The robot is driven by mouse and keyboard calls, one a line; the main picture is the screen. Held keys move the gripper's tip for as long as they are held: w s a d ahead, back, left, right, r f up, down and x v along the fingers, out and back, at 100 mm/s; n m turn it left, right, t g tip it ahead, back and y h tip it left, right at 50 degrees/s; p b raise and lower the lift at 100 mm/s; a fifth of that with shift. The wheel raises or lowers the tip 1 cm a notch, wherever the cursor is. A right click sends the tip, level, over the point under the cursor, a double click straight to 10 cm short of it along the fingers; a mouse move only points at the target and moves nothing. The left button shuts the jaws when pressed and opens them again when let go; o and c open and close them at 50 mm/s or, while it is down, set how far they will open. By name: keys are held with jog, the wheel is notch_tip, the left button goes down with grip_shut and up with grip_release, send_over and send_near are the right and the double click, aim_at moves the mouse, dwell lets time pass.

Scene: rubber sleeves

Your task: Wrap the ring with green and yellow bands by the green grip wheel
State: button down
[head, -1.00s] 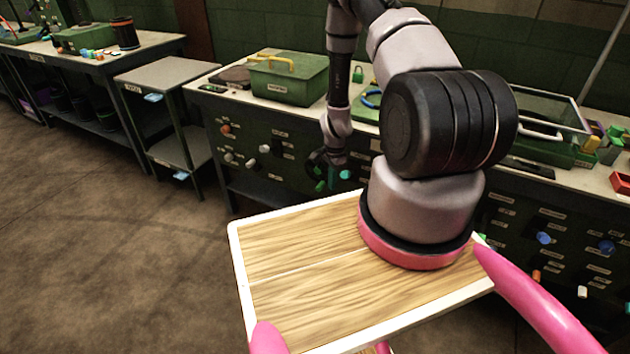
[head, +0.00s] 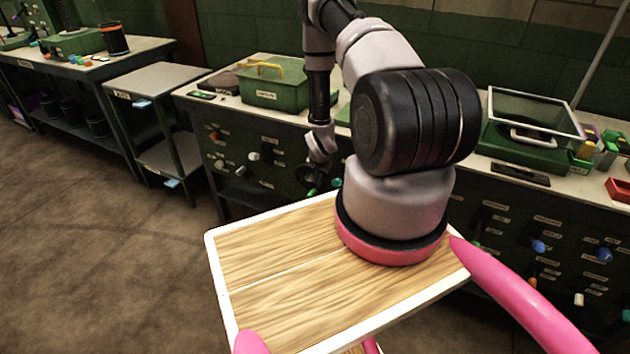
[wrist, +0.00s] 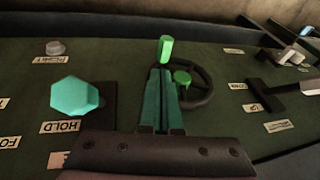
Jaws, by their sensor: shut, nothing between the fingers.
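The green grip wheel (wrist: 203,92) is a black handwheel on the dark green panel in the wrist view. It has a green hub (wrist: 182,78), and a bright green grip (wrist: 165,50) stands out at its left. My gripper (wrist: 160,72) has teal fingers, shut and empty. Its tips appear just below the grip and left of the hub; I cannot tell whether they touch. In the head view my gripper is small and partly hidden beside my arm's base, low in front of the bench panel. I cannot make out a ring with green and yellow bands in either view.
A teal knob (wrist: 75,96) stands out left of my fingers, above a HOLD label. A black lever (wrist: 285,95) is at right. The bench (head: 215,95) holds a green toolbox (head: 270,82) and a glass-lidded case (head: 530,110). Floor at left is clear.

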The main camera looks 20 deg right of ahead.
aim_at(315, 193)
jog(key=x, duration=0.7)
jog(key=shift+w+f, duration=0.15)
jog(key=shift+f, duration=0.25)
